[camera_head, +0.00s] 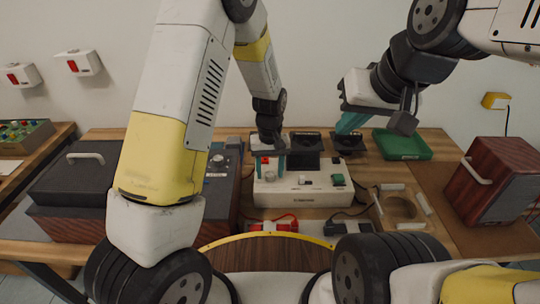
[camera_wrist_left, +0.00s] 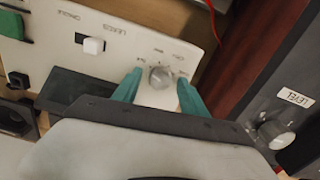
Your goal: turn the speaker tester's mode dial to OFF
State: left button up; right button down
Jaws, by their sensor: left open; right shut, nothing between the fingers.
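The speaker tester (camera_head: 300,197) is a white box on the bench in the head view. Its white panel (camera_wrist_left: 70,45) fills the upper left of the left wrist view. A round grey dial (camera_wrist_left: 160,76), which appears to be the mode dial, has small marks around it that are too blurred to read. My left gripper (camera_head: 270,170) is open over the tester's left part. In the left wrist view its teal fingertips stand on either side of the dial; I cannot tell whether they touch it. My right gripper (camera_head: 350,122) is shut and empty, above the back of the bench.
A dark unit with a LEVEL knob (camera_wrist_left: 276,134) stands beside the tester. The tester also has a white switch (camera_wrist_left: 93,46) and a green part (camera_head: 338,180). A green tray (camera_head: 403,145) and a wooden speaker (camera_head: 495,180) are to the right. A red connector (camera_head: 272,225) lies in front.

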pick_arm(q)
notch_tip(320, 180, up, 8)
jog(key=shift+f, duration=0.2)
jog(key=shift+r, duration=0.15)
notch_tip(320, 180, up, 9)
jog(key=t+h, duration=0.1)
jog(key=h, duration=0.1)
send_over(270, 173)
jog(key=s+a, duration=0.3)
jog(key=a, duration=0.1)
jog(key=s+a+r+t, duration=0.2)
jog(key=s+a+r, duration=0.2)
jog(key=r, duration=0.2)
jog(key=s+a+r+m+t, duration=0.1)
jog(key=s+a+r, duration=0.2)
jog(key=s, duration=0.3)
jog(key=s+a+r+t, duration=0.2)
jog(key=s+a+r, duration=0.1)
jog(key=s, duration=0.3)
jog(key=shift+s+r+m, duration=0.25)
jog(key=shift+r+m, duration=0.05)
jog(key=shift+m, duration=0.1)
jog(key=shift+a, duration=0.1)
